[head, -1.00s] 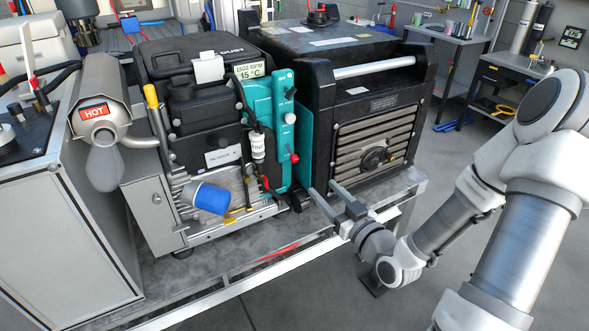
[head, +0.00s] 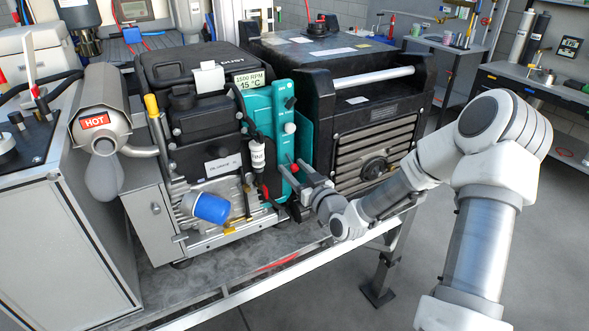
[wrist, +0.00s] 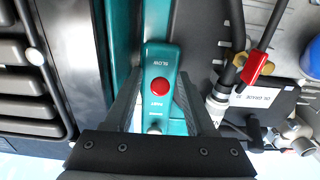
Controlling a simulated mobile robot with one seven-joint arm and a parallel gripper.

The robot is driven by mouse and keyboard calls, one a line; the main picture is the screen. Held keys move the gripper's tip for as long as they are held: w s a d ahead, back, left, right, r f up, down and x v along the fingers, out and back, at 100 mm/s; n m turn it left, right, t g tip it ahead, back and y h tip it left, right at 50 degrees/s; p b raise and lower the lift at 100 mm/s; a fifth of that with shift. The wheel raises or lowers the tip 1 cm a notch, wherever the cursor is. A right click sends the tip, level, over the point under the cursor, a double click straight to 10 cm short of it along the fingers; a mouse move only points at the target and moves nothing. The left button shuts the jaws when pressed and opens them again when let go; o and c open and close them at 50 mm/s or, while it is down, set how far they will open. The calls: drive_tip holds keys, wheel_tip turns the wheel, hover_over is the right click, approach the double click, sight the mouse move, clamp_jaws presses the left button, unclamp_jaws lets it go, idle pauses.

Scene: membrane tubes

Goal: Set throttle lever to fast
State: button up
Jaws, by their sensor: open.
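The throttle lever's red knob (wrist: 159,85) shows in the wrist view on a raised teal plate (wrist: 160,52). A "SLOW" label is above it and what reads as "FAST" is below it. My gripper (wrist: 158,77) is open, with one dark finger on each side of the knob and gaps between. In the head view the red knob (head: 294,168) is low on the teal panel (head: 258,106), and my gripper (head: 293,170) is at it with fingers apart. I cannot tell whether either finger touches the knob. The lever's stem is not clearly visible.
A black machine with a grille (head: 376,158) stands close to the right of the teal panel. A second red handle (wrist: 256,66) is nearby in the wrist view. A blue filter (head: 211,208) and a muffler marked HOT (head: 100,100) are further left. The panel also has other knobs above.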

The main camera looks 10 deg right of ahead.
sight(295, 166)
clamp_jaws()
drive_tip(key=shift+r, duration=0.15)
idle(0.4)
drive_tip(key=r+g+p, duration=0.1)
drive_tip(key=p, duration=0.1)
drive_tip(key=shift+s+r+g+h+p, duration=0.1)
drive_tip(key=shift+s+g+h+p, duration=0.05)
drive_tip(key=shift+g+h+p, duration=0.2)
drive_tip(key=r+g+p, duration=0.1)
drive_tip(key=p, duration=0.1)
drive_tip(key=r+g+h+p, duration=0.1)
drive_tip(key=g+p, duration=0.1)
drive_tip(key=p, duration=0.1)
drive_tip(key=shift+s+d, duration=0.1)
drive_tip(key=shift+s, duration=0.05)
drive_tip(key=g+p, duration=0.1)
drive_tip(key=p, duration=0.1)
drive_tip(key=r+g+h+p, duration=0.1)
drive_tip(key=g+p, duration=0.1)
drive_tip(key=p, duration=0.1)
drive_tip(key=shift+r, duration=0.15)
drive_tip(key=g+p, duration=0.1)
drive_tip(key=p, duration=0.1)
drive_tip(key=g+p, duration=0.1)
drive_tip(key=g, duration=0.1)
drive_tip(key=shift+w+r+h+p, duration=0.2)
drive_tip(key=shift+r+h+p, duration=0.1)
drive_tip(key=shift+h+p, duration=0.1)
